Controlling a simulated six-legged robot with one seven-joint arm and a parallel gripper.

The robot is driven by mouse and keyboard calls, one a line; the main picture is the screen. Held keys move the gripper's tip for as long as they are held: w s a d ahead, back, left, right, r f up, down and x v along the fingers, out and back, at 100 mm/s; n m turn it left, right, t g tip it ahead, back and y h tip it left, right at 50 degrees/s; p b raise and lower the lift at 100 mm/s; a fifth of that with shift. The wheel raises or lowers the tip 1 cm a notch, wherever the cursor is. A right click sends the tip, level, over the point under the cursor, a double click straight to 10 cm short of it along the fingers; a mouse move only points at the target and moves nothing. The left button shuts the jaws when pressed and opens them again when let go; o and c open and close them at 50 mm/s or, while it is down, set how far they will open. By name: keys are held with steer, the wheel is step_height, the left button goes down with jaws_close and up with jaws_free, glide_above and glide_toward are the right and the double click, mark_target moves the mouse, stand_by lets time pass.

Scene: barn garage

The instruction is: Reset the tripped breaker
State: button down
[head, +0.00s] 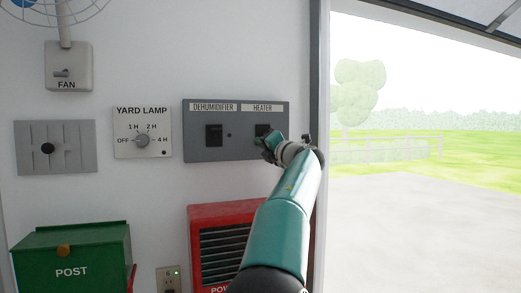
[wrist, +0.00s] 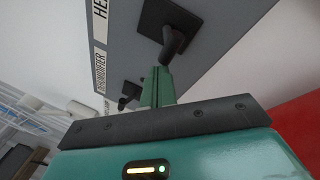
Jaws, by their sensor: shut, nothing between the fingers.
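A grey breaker panel (head: 238,150) hangs on the white wall, with two black switches labelled DEHUMIDIFIER and HEATER. The dehumidifier switch (head: 214,135) is on the left; the heater switch (head: 263,130) is on the right, partly hidden by my gripper (head: 267,144). In the wrist view the heater switch (wrist: 172,24) has a lever sticking out, close by the tips of my gripper (wrist: 158,75). I cannot tell whether they touch. The dehumidifier switch (wrist: 130,92) shows farther off. My gripper is shut and empty. Which breaker is tripped is not clear.
A yard lamp dial (head: 142,134), a grey knob plate (head: 56,147) and a fan switch (head: 68,68) are left of the panel. A red heater unit (head: 215,215) and a green post box (head: 70,260) stand below. A door frame (head: 318,90) edges the opening at right.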

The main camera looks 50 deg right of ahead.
steer(key=shift+s+r, duration=0.15)
steer(key=shift+r, duration=0.8)
steer(key=shift+a, duration=0.1)
